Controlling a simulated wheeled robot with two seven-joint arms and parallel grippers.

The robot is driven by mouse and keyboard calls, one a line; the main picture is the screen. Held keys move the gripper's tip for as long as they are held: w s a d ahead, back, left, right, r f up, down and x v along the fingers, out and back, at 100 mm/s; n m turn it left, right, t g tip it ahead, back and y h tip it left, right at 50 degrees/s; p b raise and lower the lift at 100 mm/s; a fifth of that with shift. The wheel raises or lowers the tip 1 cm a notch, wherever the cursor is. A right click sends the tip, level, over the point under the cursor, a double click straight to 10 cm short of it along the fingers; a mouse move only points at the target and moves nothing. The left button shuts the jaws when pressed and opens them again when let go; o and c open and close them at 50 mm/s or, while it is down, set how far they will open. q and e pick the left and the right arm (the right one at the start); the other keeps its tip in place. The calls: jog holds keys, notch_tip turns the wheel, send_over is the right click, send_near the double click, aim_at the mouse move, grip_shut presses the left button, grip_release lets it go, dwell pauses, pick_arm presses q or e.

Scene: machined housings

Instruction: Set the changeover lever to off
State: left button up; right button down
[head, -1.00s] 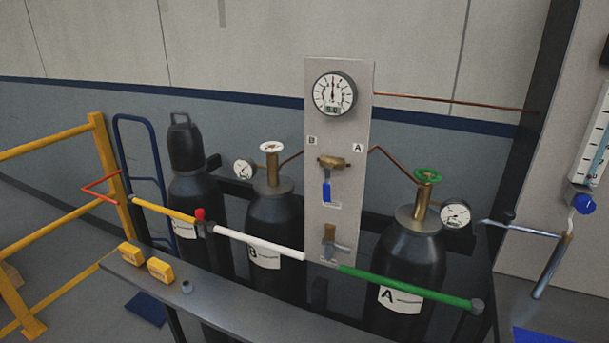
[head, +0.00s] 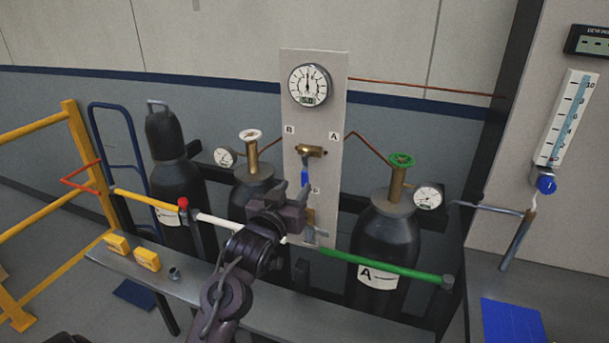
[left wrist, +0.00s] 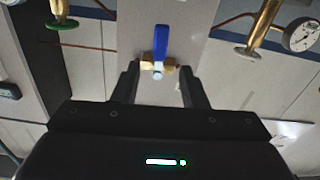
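The changeover lever (head: 305,178) is a blue handle on a brass valve (head: 311,151), mounted on a pale upright panel (head: 330,95) between the labels B and A. The lever hangs down from the valve. In the left wrist view, which looks turned over, the blue lever (left wrist: 160,45) points up from the brass body. My left gripper (head: 292,190) is in front of the panel, just below the valve. Its fingers also show in the left wrist view (left wrist: 157,75), open with the valve framed between them and nothing held. The lower valve is partly hidden by my gripper. My right gripper is out of view.
A rail with yellow, white and green sections (head: 390,269) crosses in front of the panel and dark cylinders. A grey bench (head: 215,285) holds two yellow blocks (head: 147,260). A green handwheel (head: 401,160) tops cylinder A, right of the panel.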

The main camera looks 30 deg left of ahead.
aim_at(304, 176)
pick_arm(q)
jog(key=p+x, duration=0.2)
jog(key=x, duration=0.4)
jog(key=shift+w, duration=0.25)
jog(key=shift+w+a, duration=0.15)
jog(key=shift+w, duration=0.3)
grip_shut()
